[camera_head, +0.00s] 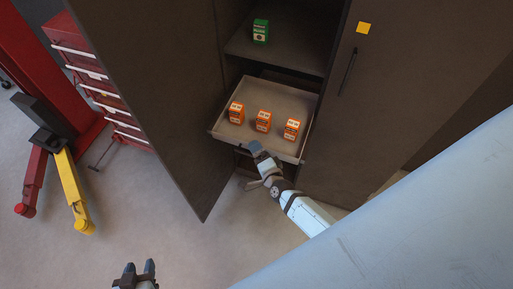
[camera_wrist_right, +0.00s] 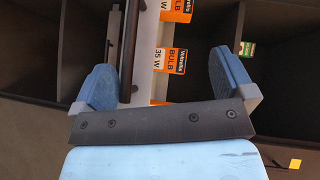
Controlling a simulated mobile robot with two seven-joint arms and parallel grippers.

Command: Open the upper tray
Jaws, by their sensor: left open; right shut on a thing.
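The upper tray (camera_head: 280,90) is pulled part way out of the dark cabinet. Three orange bulb boxes stand in it: left (camera_head: 236,113), middle (camera_head: 263,121) and right (camera_head: 291,129). My right gripper (camera_head: 256,149) is at the tray's front edge, shut on its dark handle (camera_wrist_right: 131,45). In the right wrist view the handle bar runs beside the left finger of this gripper (camera_wrist_right: 162,82), with orange boxes beyond. The grip itself is partly hidden. My left gripper (camera_head: 141,270) is open and empty above the floor, low in the head view.
The cabinet's left door (camera_head: 150,90) stands open; the right door (camera_head: 410,80) with its long handle is shut. A green box (camera_head: 260,31) sits on the shelf above the tray. A red drawer chest (camera_head: 85,65) and red-and-yellow lift arms (camera_head: 72,190) stand left. Floor in front is clear.

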